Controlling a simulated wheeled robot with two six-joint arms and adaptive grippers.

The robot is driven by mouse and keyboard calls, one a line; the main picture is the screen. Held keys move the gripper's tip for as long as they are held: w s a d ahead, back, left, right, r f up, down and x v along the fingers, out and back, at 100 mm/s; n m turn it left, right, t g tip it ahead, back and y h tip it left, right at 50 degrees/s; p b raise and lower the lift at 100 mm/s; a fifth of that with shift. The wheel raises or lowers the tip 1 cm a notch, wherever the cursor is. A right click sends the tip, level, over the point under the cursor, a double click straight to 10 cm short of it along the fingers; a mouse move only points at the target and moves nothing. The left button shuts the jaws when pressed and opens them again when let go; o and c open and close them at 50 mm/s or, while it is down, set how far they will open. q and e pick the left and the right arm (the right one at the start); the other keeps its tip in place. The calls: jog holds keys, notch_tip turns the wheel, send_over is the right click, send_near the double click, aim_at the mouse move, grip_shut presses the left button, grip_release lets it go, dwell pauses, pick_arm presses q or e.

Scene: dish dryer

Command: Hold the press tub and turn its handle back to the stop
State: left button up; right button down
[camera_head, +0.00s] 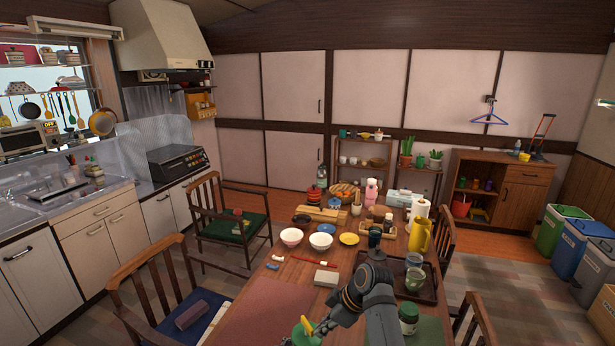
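A small green thing with a yellow upright piece (303,333) shows at the bottom edge of the view, on the near part of the table. It looks like the press tub with its handle, but most of it is cut off by the frame. My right gripper (318,327) reaches down to the left beside the yellow piece. Its fingers are small and partly hidden by my wrist, so I cannot tell whether they touch it or are closed. My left gripper is not in view.
A grey block (326,279), white bowl (321,241), yellow plate (349,239) and red-and-white stick (306,261) lie beyond my wrist. A dark tray (428,291) with cups and a dark green jar (408,318) stand to the right. Left of the gripper the tabletop (262,300) is clear.

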jog(key=shift+w+d, duration=0.2)
jog(key=shift+w, duration=0.45)
jog(key=shift+w+d, duration=0.2)
jog(key=shift+w, duration=0.45)
notch_tip(320, 180, up, 6)
jog(key=shift+d, duration=0.4)
dwell(0.5)
